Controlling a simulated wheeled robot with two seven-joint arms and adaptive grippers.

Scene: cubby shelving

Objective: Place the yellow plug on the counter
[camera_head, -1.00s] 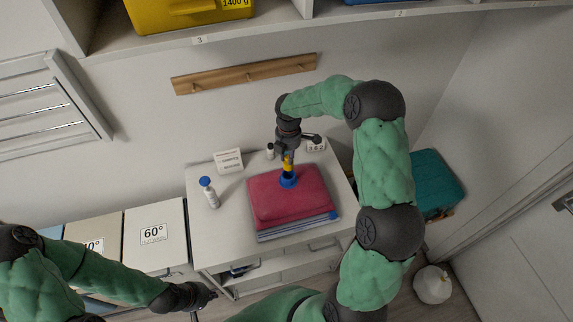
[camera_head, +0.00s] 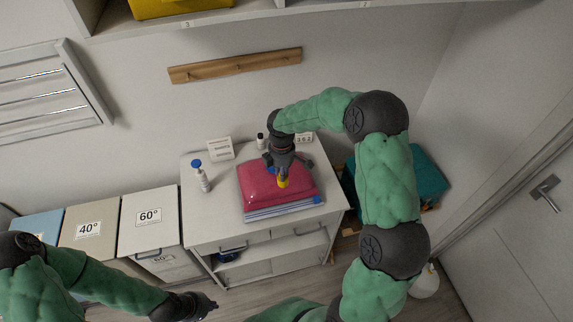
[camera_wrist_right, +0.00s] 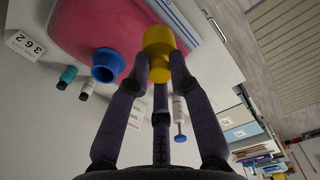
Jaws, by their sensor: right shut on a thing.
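The yellow plug (camera_head: 283,182) is between the fingertips of my right gripper (camera_head: 284,171), above the red folded item in the head view. In the right wrist view the plug (camera_wrist_right: 158,42) sits at the fingertips of the right gripper (camera_wrist_right: 160,72), which is shut on it. A blue ring-shaped socket (camera_wrist_right: 105,66) shows beside the plug, apart from it, by the red item. The white counter (camera_head: 213,222) lies under the red item. My left gripper (camera_head: 208,304) is low at the left, away from the counter; its finger opening is unclear.
The red folded item (camera_head: 258,190) lies on blue-edged books (camera_head: 285,209).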

